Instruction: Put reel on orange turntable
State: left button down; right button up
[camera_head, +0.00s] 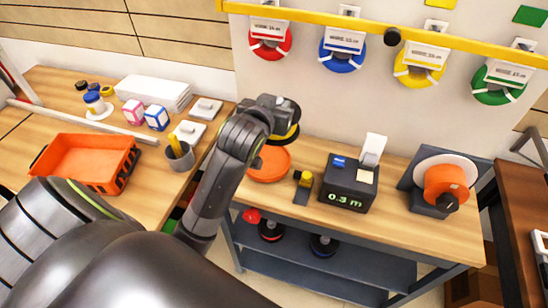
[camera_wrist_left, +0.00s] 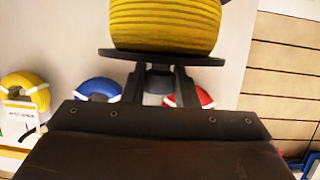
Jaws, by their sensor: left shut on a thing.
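The reel is wound with yellow cable (camera_wrist_left: 165,22) and has a dark flange (camera_wrist_left: 200,60). My left gripper (camera_wrist_left: 158,80) is shut on the reel's hub; a little yellow of the reel (camera_head: 287,136) shows under the gripper (camera_head: 278,118) in the head view. The orange turntable (camera_head: 268,165) is a flat disc on the workbench, partly hidden by my left arm. The reel is held above it, toward its far side, apart from it as far as I can tell. My right gripper is not in view.
A dark meter box (camera_head: 348,188) reading 0.3 m and a small yellow-black device (camera_head: 303,182) stand right of the turntable. An orange-and-white spool unit (camera_head: 446,180) is farther right. Coloured coils hang from a yellow rail (camera_head: 320,20). An orange tray (camera_head: 88,160) is at left.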

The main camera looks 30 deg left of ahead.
pick_arm(q)
jog(key=shift+y, duration=0.3)
jog(key=a+f, duration=0.3)
jog(key=f, duration=0.1)
jog(key=shift+s+a, duration=0.1)
jog(key=shift+a, duration=0.1)
notch_tip(320, 180, down, 5)
jog(key=shift+f+p, duration=0.1)
jog(key=shift+p, duration=0.2)
notch_tip(320, 180, down, 4)
jog(key=shift+r, duration=0.2)
jog(key=shift+f, duration=0.35)
jog(key=shift+f, duration=0.1)
jog(key=c, duration=1.6)
grip_release()
jog(key=shift+f, duration=0.15)
jog(key=o, duration=0.5)
jog(key=shift+c, duration=0.2)
